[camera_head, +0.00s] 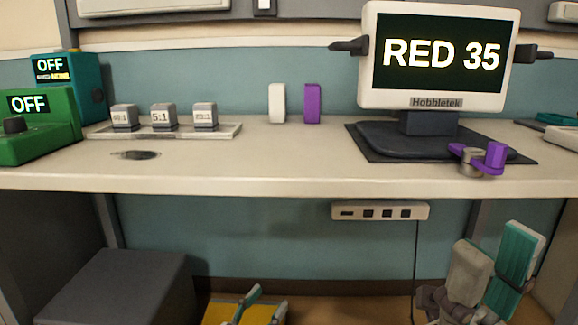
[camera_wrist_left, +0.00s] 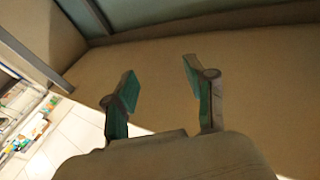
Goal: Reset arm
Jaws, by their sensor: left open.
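My left gripper (camera_head: 262,308) shows at the bottom edge of the head view, low in front of the desk, with teal-padded fingers partly cut off. In the left wrist view the same gripper (camera_wrist_left: 160,84) has its two fingers apart with nothing between them, facing a plain brown surface. My right gripper (camera_head: 492,268) is at the lower right of the head view, below the desk edge. Its beige and teal fingers point up and stand apart, with no object visible between them.
The desk (camera_head: 250,178) holds a monitor (camera_head: 440,55) reading "RED 35", a purple-and-metal piece (camera_head: 494,158), white (camera_head: 276,103) and purple (camera_head: 312,103) blocks, labelled weights (camera_head: 164,117) and green (camera_head: 40,128) and teal (camera_head: 72,80) devices reading "OFF". A dark box (camera_head: 115,285) stands below left.

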